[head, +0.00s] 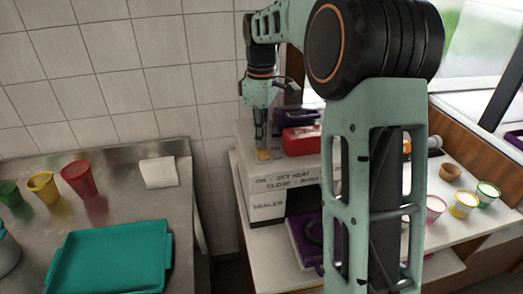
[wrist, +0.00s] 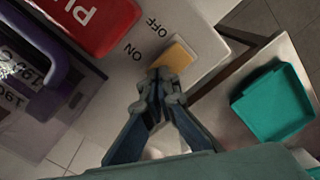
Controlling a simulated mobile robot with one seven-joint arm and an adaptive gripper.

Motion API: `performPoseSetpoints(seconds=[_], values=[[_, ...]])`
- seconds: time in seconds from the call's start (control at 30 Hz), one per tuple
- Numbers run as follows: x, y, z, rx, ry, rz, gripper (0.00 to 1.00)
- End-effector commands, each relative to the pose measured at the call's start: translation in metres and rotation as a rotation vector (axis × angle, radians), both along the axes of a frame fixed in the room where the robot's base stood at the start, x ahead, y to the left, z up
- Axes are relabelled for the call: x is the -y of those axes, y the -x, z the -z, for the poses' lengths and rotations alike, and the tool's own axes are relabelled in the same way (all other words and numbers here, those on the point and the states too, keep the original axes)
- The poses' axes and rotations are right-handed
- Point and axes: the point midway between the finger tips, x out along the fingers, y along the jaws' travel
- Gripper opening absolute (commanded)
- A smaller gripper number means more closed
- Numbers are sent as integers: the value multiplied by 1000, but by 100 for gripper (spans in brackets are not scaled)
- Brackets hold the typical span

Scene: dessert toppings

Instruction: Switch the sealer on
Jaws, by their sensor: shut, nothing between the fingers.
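The sealer (head: 246,184) is a pale box with printed labels on its front, standing on the white counter by the tiled wall. Its yellow switch (wrist: 175,57) lies on the top beside the printed words OFF and ON in the wrist view. The switch also shows under my fingertips in the head view (head: 264,155). My gripper (wrist: 160,77) is shut and empty, with its fingertips at the edge of the switch on the ON side. I cannot tell whether they press on it. My arm hides the sealer's right part in the head view.
A red block (head: 302,141) with white letters sits on the sealer's top close beside the switch. A purple part (head: 303,240) shows at its lower front. A teal tray (head: 112,262) and several cups stand on the left steel counter. Small tubs (head: 464,204) stand at right.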

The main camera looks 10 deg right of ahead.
Motion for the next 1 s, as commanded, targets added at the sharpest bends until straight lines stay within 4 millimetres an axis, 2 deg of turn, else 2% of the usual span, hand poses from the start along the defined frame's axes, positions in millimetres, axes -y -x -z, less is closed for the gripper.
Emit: performPoseSetpoints(seconds=[0.17, 0.33, 1.0], values=[[0, 0, 3, -1, 0, 0, 0], [0, 0, -2, -1, 0, 0, 0], [0, 0, -57, 0, 0, 0, 0]])
